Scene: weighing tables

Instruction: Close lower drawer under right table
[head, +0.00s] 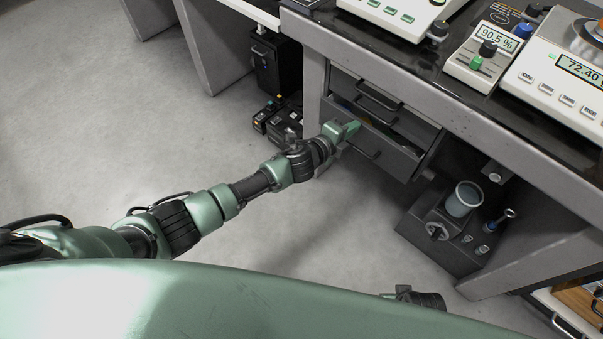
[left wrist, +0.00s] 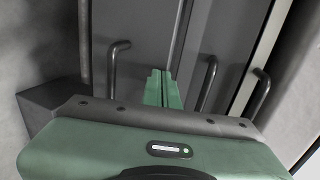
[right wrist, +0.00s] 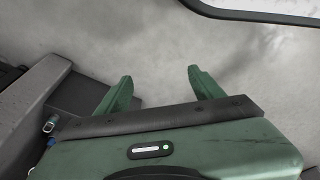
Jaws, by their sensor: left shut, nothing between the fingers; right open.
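The lower drawer (head: 382,150) under the right table (head: 440,95) is dark grey and stands pulled out, with some contents showing behind its front. The upper drawer (head: 392,106) above it looks shut. My left gripper (head: 352,128) is shut and empty at the left part of the lower drawer's front. In the left wrist view its closed fingers (left wrist: 162,88) point at grey drawer fronts with bar handles (left wrist: 115,65). I cannot tell whether the fingertips touch the front. My right gripper (right wrist: 160,85) is open and empty above the floor.
A dark box (head: 445,235) with a grey cup (head: 464,199) stands on the floor right of the drawers. A black cabinet (head: 276,62) and dark cases (head: 277,115) are left of them. Scales (head: 565,80) stand on the table top. The floor in front is clear.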

